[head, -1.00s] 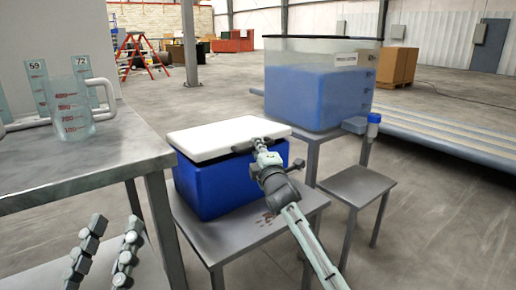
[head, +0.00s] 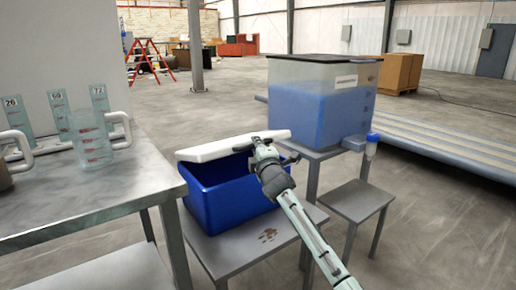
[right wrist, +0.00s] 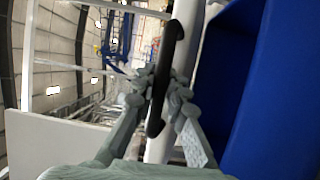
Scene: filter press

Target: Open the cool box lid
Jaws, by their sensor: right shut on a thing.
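The blue cool box (head: 232,200) stands on a low grey metal table. Its white lid (head: 225,146) is tilted up, with a dark gap between it and the box's rim. My right gripper (head: 262,148) is at the lid's right side. In the right wrist view my right gripper's fingers (right wrist: 160,92) are shut on the black handle (right wrist: 165,75), beside the white lid edge. The blue box wall (right wrist: 265,100) fills the right of that view. My left gripper is out of view.
A bench (head: 70,205) with measuring jugs (head: 90,138) stands close at left. A tank of blue liquid (head: 318,110) with a tap stands behind right. A small grey stool (head: 357,200) is at right. The low table's front (head: 265,245) is bare except for brown stains.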

